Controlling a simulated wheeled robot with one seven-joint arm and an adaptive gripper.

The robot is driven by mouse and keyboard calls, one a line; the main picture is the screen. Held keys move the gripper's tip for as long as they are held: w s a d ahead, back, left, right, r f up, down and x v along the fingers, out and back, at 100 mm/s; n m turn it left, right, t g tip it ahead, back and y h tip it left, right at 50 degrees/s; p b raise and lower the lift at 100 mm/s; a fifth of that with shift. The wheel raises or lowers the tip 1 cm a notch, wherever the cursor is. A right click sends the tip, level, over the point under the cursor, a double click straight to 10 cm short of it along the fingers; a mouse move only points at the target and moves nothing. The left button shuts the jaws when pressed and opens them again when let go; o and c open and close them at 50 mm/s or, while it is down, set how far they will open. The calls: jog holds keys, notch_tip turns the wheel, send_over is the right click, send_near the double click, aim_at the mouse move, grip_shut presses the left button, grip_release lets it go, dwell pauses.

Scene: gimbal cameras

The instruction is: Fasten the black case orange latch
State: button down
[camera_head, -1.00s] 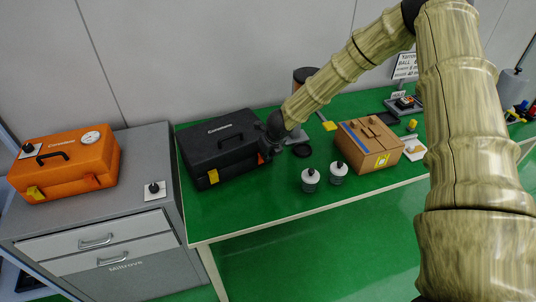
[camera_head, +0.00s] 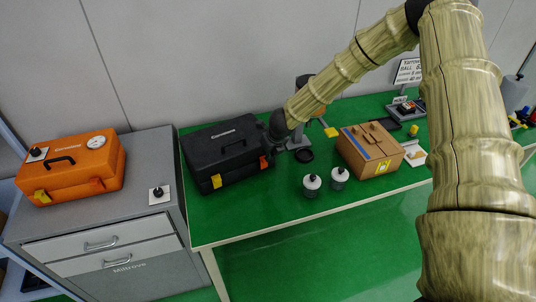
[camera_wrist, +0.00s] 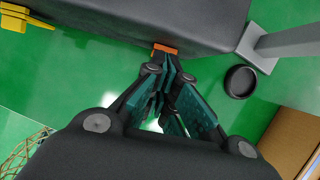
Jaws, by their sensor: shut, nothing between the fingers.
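The black case (camera_head: 222,150) lies closed on the green table, its handle on top. A yellow latch (camera_head: 216,181) is on its front left and an orange latch (camera_head: 264,162) on its front right. In the wrist view the orange latch (camera_wrist: 165,48) shows as a short bar at the case's edge (camera_wrist: 130,20), just beyond my fingertips. My gripper (camera_wrist: 168,68) is shut and empty, its tips at or very near the orange latch; I cannot tell whether they touch. In the head view my gripper (camera_head: 272,150) is partly hidden by my wrist.
A cardboard box (camera_head: 368,150) and two white-topped jars (camera_head: 312,184) stand to the right of the case. A black ring (camera_wrist: 240,81) and a grey stand (camera_wrist: 285,42) are close to the gripper's right. An orange case (camera_head: 72,168) sits on the grey cabinet (camera_head: 100,226) at left.

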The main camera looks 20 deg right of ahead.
notch_tip(320, 180, up, 8)
jog(key=w+p, duration=0.2)
jog(key=p, duration=0.3)
jog(key=shift+w, duration=0.35)
jog(key=shift+a+f, duration=0.1)
jog(key=shift+a, duration=0.05)
jog(key=s+a+f+n, duration=0.1)
jog(key=s+f+n, duration=0.4)
jog(key=s, duration=0.2)
jog(key=s+f+n+g+h, duration=0.1)
jog(key=s+f+n, duration=0.4)
jog(key=s, duration=0.2)
jog(key=s+a+f+n+g+h, duration=0.1)
jog(key=s+f+n, duration=0.4)
jog(key=s, duration=0.3)
jog(key=shift+s+a+f, duration=0.1)
jog(key=shift+a+f, duration=0.25)
jog(key=shift+f, duration=0.1)
jog(key=s+a+f+n+g+y, duration=0.1)
jog(key=s+f+n, duration=0.1)
jog(key=s+n, duration=0.95)
jog(key=s+a+f+n+g, duration=0.2)
jog(key=s+n, duration=0.5)
jog(key=s, duration=1)
notch_tip(320, 180, down, 15)
jog(key=b, duration=1.4)
jog(key=shift+d+r+b, duration=0.2)
jog(key=shift+d+b, duration=0.1)
jog(key=shift+b, duration=0.05)
